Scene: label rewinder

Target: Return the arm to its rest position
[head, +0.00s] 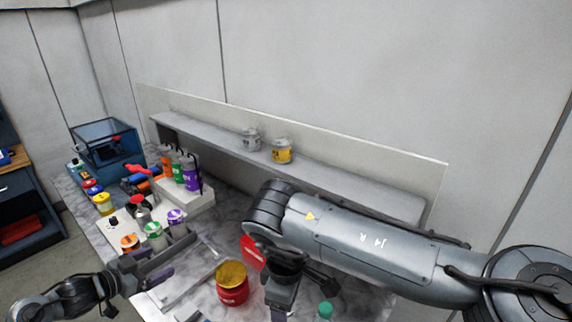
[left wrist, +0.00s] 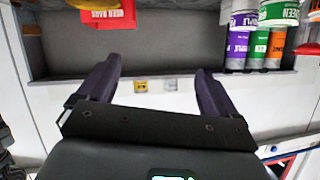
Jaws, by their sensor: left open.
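My left arm enters the head view from the lower left. My left gripper (head: 150,268) is over the front left of the marble-look table (head: 205,293), beside a grey bracket-like frame. In the left wrist view, its two dark fingers are spread wide with nothing between them (left wrist: 155,92). My right arm crosses the right half of the head view and bends down at the middle. Its lower end (head: 283,292) is at the bottom of the picture, and its fingers cannot be made out clearly.
A red can with a yellow top (head: 232,291) and a red box (head: 251,252) stand between the arms. Capped jars (head: 154,237) sit on a white block beyond my left gripper. Purple, green and orange bottles (head: 191,174) stand behind. A shelf (head: 345,186) holds two small cans.

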